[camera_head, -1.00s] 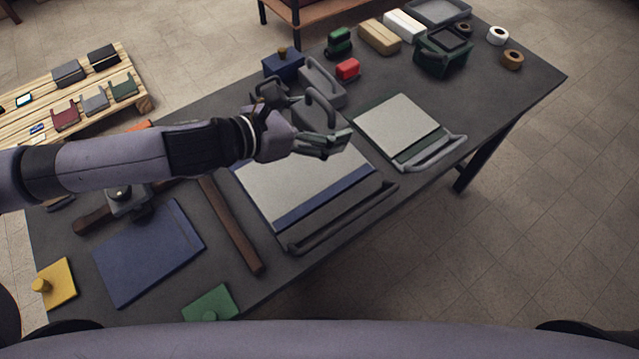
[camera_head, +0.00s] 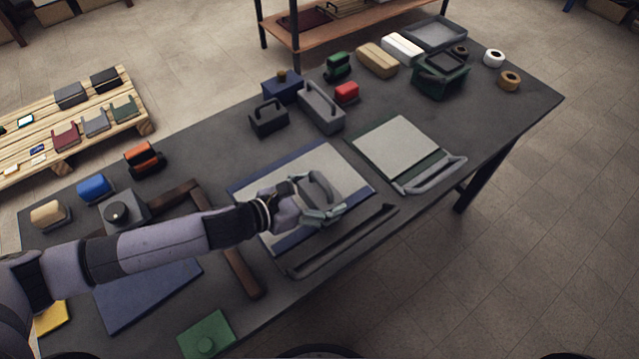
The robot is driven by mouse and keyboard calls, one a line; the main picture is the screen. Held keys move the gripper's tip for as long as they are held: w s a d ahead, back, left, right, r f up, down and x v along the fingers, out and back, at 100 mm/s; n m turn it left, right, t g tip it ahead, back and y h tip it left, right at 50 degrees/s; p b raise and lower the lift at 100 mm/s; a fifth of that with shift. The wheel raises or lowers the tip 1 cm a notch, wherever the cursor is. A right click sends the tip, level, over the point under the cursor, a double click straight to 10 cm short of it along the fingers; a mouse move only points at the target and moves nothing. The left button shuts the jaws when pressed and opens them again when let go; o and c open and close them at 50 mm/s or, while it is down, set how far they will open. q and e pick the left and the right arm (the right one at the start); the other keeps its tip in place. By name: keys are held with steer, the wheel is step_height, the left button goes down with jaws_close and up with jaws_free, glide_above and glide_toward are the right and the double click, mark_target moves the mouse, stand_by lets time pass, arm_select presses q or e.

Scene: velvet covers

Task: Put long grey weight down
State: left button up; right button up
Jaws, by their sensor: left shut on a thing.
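My left gripper (camera_head: 325,215) is shut on a grey handled weight (camera_head: 322,184), whose loop handle shows above the fingers. The hand hides most of its body. Gripper and weight are over the pale sheet (camera_head: 270,185) on a blue-edged board in the middle of the table. I cannot tell whether the weight touches the sheet. Another long grey weight with a handle (camera_head: 321,108) stands on the table behind the board. My right gripper is not in view.
A dark handled block (camera_head: 268,118) stands left of the standing grey weight. A long dark grey bar (camera_head: 342,242) lies along the board's front. A second pale sheet (camera_head: 397,145) on a green board lies to the right. A wooden square (camera_head: 240,270) lies to the left.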

mark_target(319, 205)
arm_select(q)
steer(key=shift+d+f, duration=0.1)
steer(key=shift+f, duration=1.55)
steer(key=shift+f, duration=0.1)
steer(key=o, duration=1.9)
steer(key=shift+f, duration=0.2)
steer(key=shift+s+a+r, duration=0.1)
steer(key=shift+a, duration=0.1)
steer(key=b+v, duration=0.1)
steer(key=v, duration=0.9)
steer(key=shift+s+a, duration=0.15)
steer(key=shift+a, duration=0.1)
steer(key=shift+s+a+r+b, duration=0.3)
steer(key=shift+s+a, duration=0.05)
steer(key=shift+a, duration=0.15)
